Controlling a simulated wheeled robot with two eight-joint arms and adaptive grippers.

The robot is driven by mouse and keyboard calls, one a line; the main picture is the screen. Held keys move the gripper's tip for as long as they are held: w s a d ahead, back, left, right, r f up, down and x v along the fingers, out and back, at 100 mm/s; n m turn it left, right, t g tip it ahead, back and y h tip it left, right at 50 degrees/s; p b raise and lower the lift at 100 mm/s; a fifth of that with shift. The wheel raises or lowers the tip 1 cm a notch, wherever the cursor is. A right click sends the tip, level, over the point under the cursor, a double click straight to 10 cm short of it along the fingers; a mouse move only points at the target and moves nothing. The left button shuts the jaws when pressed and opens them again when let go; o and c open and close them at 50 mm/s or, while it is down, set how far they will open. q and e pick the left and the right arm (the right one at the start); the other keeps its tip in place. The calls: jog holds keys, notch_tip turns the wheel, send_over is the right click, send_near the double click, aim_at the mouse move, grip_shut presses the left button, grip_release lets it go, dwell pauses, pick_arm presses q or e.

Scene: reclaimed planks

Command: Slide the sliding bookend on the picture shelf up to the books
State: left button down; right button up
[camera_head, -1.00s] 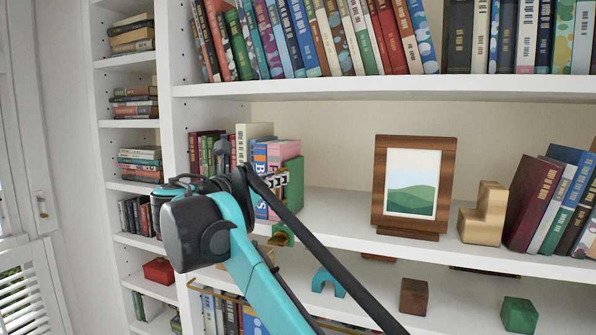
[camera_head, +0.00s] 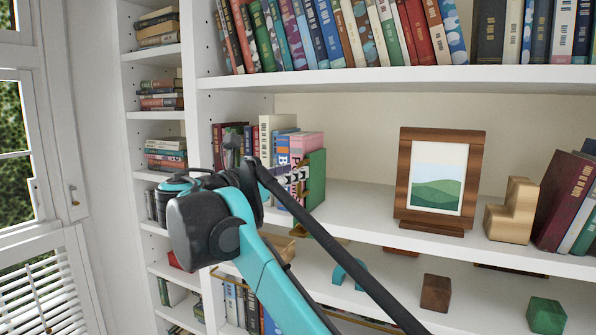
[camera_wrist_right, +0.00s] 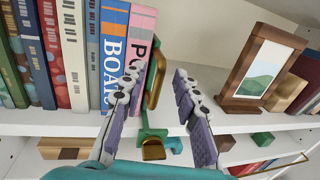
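The sliding bookend, a green upright plate (camera_head: 316,178), stands on the picture shelf at the right end of a short book row. In the right wrist view its gold loop handle (camera_wrist_right: 157,72) and the gold piece at the shelf's front edge (camera_wrist_right: 153,150) show. The pink book (camera_wrist_right: 141,30) is the last of the books, right beside the plate; I cannot tell whether they touch. My right gripper (camera_head: 297,176) is at the bookend. In the wrist view its fingers (camera_wrist_right: 159,76) are spread apart, with the handle between them, nearer the left finger. My left gripper is not in view.
A framed landscape picture (camera_head: 437,180) and a wooden block (camera_head: 511,210) stand on the same shelf, with leaning books at the right. Bare shelf lies between bookend and picture. A full bookshelf (camera_head: 410,79) is above; blocks (camera_head: 435,292) sit below. A window is at the left.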

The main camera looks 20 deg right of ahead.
jog(key=v, duration=0.9)
jog(key=shift+d, duration=0.1)
jog(key=s+d+f+m+g+y+b, duration=0.1)
jog(key=s+d+f+m+y+b, duration=0.3)
jog(key=f, duration=1)
jog(key=s+d+f+m+g+y+b, duration=0.15)
jog(key=f+b, duration=0.45)
jog(key=f, duration=0.8)
jog(key=s+d+f+m+y+b, duration=0.15)
jog(key=f+m+b, duration=0.35)
jog(key=f, duration=0.9)
jog(key=s+a+f+m+y+b, duration=0.2)
jog(key=s+f+m+y+b, duration=0.1)
jog(key=f, duration=1)
jog(key=s+a+f+m+y+b, duration=0.2)
jog(key=s+f+m+b, duration=0.3)
jog(key=f, duration=0.8)
jog(key=s+a+f+m+y+b, duration=0.2)
jog(key=f+b, duration=0.5)
jog(key=f, duration=0.5)
jog(key=s+m+t+y, duration=0.1)
jog(key=s+m, duration=0.1)
jog(key=m, duration=0.1)
jog(key=shift+a+f+y+b, duration=0.3)
jog(key=shift+f+y, duration=0.1)
